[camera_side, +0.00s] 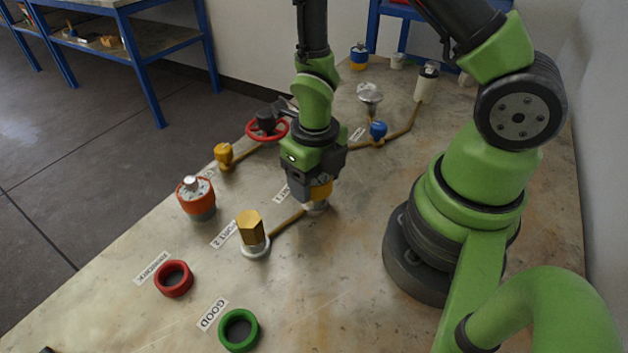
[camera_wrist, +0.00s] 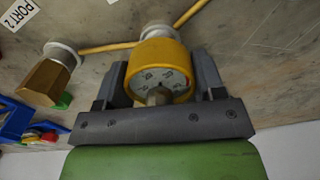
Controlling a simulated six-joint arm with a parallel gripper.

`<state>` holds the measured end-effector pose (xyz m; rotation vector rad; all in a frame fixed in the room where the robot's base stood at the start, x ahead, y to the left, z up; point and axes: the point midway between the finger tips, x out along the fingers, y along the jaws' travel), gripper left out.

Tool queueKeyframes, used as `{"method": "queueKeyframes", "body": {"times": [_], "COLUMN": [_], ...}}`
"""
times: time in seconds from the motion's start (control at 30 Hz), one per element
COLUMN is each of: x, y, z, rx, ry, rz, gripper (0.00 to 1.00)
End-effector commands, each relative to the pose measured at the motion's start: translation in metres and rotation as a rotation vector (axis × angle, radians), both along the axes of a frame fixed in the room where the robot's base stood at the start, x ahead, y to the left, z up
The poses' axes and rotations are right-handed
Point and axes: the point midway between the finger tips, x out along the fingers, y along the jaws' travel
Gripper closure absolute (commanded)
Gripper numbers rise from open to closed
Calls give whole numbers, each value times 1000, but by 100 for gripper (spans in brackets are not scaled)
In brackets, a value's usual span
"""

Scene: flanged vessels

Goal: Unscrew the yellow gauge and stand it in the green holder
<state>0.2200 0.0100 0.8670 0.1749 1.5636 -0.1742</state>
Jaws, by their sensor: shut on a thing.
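The yellow gauge (camera_side: 321,190) is between the jaws of my gripper (camera_side: 314,188), which points straight down. In the wrist view my gripper (camera_wrist: 160,88) has a finger on each side of the yellow gauge (camera_wrist: 178,60), and its round dial faces the camera. The gauge is upright at a white port fitting (camera_side: 315,208), which also shows beyond it in the wrist view (camera_wrist: 156,29). I cannot tell whether its thread is engaged. The green holder (camera_side: 238,330) is an empty ring lying by the GOOD label at the front of the table.
A brass hex cap (camera_side: 250,228) stands on the white fitting at PORT 2. A red ring holder (camera_side: 173,278) is empty at the front left. An orange-red gauge (camera_side: 196,196) stands left, near a yellow valve (camera_side: 223,155) and red handwheel (camera_side: 267,130). The front table is mostly clear.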

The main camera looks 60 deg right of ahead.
Motion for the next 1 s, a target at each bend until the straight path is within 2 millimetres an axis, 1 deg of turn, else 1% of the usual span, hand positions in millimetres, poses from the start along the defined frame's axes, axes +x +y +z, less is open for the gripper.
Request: {"method": "queueKeyframes", "body": {"times": [0.5,0.87,1.0], "x": [0,0,1], "y": [0,0,0], "z": [22,23,30], "rx": [1,0,1], "ry": [-2,0,-3], "rz": [-1,-1,-2], "gripper": [66,66,66]}}
